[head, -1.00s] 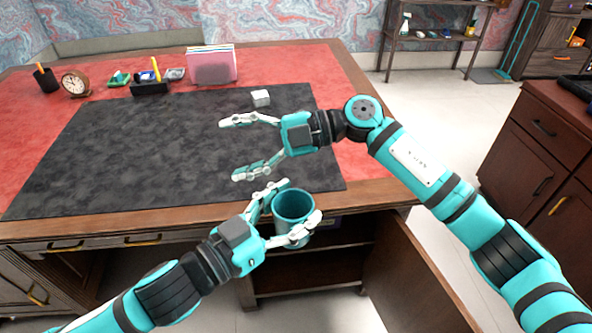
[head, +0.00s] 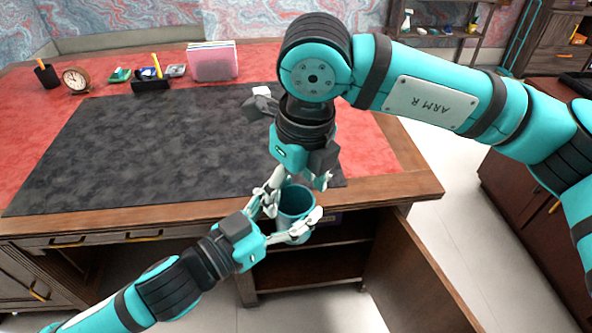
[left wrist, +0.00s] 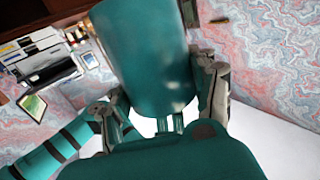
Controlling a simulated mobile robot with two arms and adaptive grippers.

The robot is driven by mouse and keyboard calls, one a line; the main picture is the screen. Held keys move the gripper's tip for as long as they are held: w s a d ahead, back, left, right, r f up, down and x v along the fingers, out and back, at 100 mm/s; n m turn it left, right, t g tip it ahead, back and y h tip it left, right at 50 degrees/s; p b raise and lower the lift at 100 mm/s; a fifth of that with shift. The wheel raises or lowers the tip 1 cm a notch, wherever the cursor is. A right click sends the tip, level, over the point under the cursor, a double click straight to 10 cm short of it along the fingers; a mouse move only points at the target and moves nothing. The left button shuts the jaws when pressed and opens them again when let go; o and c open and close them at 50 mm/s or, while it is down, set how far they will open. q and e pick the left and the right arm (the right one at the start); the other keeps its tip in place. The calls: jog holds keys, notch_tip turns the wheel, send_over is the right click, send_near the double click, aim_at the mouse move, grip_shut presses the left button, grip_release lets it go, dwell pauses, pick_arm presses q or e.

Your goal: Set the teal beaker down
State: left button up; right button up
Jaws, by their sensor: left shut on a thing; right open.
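The teal beaker (head: 296,201) is held upright in front of the desk's front edge, beside the open cabinet. My left gripper (head: 288,228) is shut on it, with a finger on either side. In the left wrist view the beaker (left wrist: 148,60) fills the middle between the left gripper's fingers (left wrist: 160,100). My right gripper (head: 297,180) points down just above the beaker's rim, its fingers open and partly hidden by the wrist. I cannot tell whether it touches the beaker.
A dark mat (head: 150,150) covers much of the red desk top and is mostly bare. The clock (head: 76,80), pen holder (head: 150,85) and folders (head: 213,62) stand at the back. An open cabinet door (head: 415,270) hangs below.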

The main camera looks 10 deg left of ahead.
jog(key=f, duration=0.5)
jog(key=a+f, duration=0.1)
jog(key=f, duration=0.1)
jog(key=shift+w+f, duration=0.3)
jog(key=shift+w, duration=0.05)
jog(key=shift+s, duration=0.1)
jog(key=c, duration=1)
pick_arm(q)
jog(key=o, duration=1.2)
pick_arm(e)
jog(key=shift+c, duration=0.3)
pick_arm(q)
jog(key=shift+o, duration=1)
